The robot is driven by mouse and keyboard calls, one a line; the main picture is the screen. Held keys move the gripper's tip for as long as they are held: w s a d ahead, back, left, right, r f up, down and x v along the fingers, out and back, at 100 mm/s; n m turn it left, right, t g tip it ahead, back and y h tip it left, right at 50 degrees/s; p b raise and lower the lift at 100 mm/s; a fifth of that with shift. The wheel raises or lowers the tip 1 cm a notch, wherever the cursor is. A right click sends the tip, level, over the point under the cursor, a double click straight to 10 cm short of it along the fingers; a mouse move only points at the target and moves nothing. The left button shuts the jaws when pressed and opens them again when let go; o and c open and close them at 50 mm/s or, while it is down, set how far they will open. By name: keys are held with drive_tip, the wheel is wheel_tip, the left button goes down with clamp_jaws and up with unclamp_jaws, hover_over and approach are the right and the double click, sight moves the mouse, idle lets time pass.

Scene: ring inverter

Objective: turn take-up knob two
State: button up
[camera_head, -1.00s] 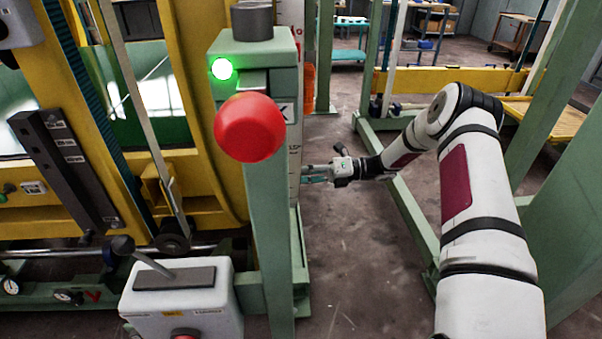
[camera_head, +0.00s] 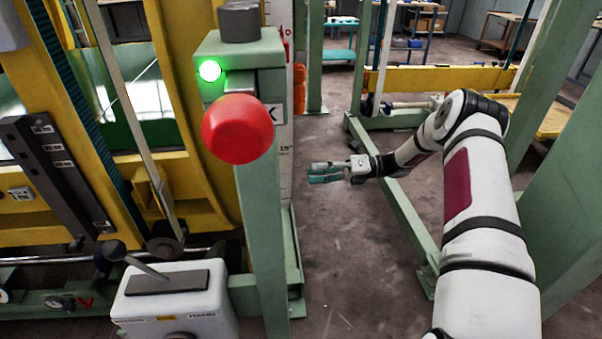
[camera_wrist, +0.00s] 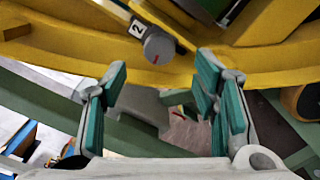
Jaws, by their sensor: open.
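Take-up knob two (camera_wrist: 159,46) is a grey round knob with a red mark on its face. It sits on the yellow ring frame in the upper middle of the wrist view, beside a white label with a 2 (camera_wrist: 137,28). I cannot make it out in the head view. My gripper (camera_wrist: 160,80) is open and empty, its teal-padded fingers below and to either side of the knob in the wrist picture, apart from it. In the head view my gripper (camera_head: 322,172) is in the open space just right of the green post.
The green post (camera_head: 262,220) with a red mushroom button (camera_head: 237,129) and a green lamp (camera_head: 209,70) stands left of my gripper. A white lever box (camera_head: 175,300) is at lower left. Floor (camera_head: 345,270) is clear below my arm; green frame beams (camera_head: 400,215) lie right.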

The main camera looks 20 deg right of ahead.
sight(290, 173)
drive_tip(key=shift+s+d, duration=0.25)
drive_tip(key=shift+d, duration=1)
drive_tip(key=shift+s+d, duration=0.25)
drive_tip(key=shift+d, duration=0.95)
drive_tip(key=w+a+m+b, duration=0.1)
drive_tip(key=a+m, duration=0.3)
drive_tip(key=m, duration=0.5)
drive_tip(key=a+m+b, duration=0.2)
drive_tip(key=a+m, duration=0.2)
drive_tip(key=m, duration=0.5)
drive_tip(key=w+a+m+b, duration=0.1)
drive_tip(key=a+m, duration=0.3)
drive_tip(key=m, duration=0.5)
drive_tip(key=shift+w+a+r+b, duration=0.1)
drive_tip(key=shift+w+a+b, duration=0.25)
drive_tip(key=shift+b, duration=0.2)
